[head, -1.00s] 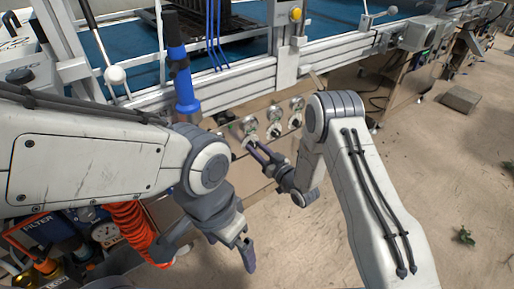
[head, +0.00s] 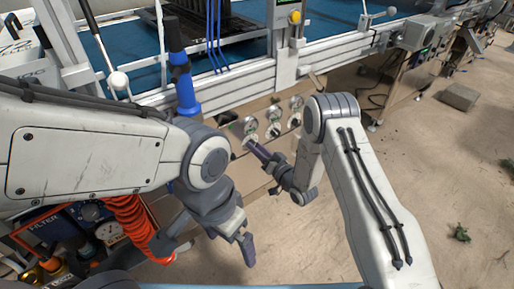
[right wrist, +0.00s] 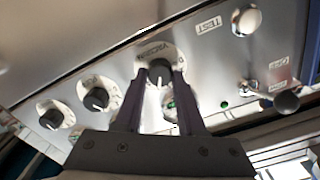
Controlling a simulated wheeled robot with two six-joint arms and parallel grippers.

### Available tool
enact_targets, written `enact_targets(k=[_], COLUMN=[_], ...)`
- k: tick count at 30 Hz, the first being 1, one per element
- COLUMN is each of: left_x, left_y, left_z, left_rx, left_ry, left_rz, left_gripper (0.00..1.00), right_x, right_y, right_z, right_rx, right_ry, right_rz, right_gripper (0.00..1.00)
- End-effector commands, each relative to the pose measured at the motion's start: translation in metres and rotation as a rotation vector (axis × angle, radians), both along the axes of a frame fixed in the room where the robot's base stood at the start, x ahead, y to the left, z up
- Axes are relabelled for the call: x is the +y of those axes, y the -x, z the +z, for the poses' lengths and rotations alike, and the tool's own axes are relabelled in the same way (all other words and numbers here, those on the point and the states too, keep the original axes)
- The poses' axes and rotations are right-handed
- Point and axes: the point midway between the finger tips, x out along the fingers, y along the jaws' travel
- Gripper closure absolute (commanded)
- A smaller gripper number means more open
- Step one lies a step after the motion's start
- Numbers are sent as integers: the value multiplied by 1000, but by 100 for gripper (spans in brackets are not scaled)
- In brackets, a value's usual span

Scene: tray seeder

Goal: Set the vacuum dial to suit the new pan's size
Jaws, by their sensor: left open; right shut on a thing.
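In the right wrist view, the vacuum dial (right wrist: 159,76) is a black knob on a round pale plate with the word VACUUM above it. My right gripper (right wrist: 160,72) is shut on this knob, with one finger on each side; the scale is partly hidden by the fingers. My left gripper (head: 246,246) is open and empty, low in front of the machine. I cannot make out a new pan.
Two other black knobs (right wrist: 96,99) (right wrist: 51,117), a TEST button (right wrist: 246,20), a green light (right wrist: 170,104) and a small lever (right wrist: 286,101) are on the panel. A dark tray (head: 235,22) lies on the blue belt.

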Motion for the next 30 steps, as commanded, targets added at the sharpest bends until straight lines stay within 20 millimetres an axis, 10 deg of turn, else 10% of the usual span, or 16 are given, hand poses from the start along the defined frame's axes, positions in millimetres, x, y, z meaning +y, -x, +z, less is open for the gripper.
enact_targets(k=[5,6,8,20,30], left_x=[0,0,0,0,0], left_y=[0,0,0,0,0], left_z=[0,0,0,2,21], left_rx=[0,0,0,0,0], left_ry=[0,0,0,0,0], left_rz=[0,0,0,0,0], left_gripper=[0,0,0,0,0], right_x=[0,0,0,-3,-41], right_y=[0,0,0,4,54], right_z=[-1,-1,-1,0,0], right_rx=[1,1,1,1,7], right_ry=[1,1,1,2,1], right_rz=[0,0,0,0,-3], right_gripper=[100,53,31,31,31])
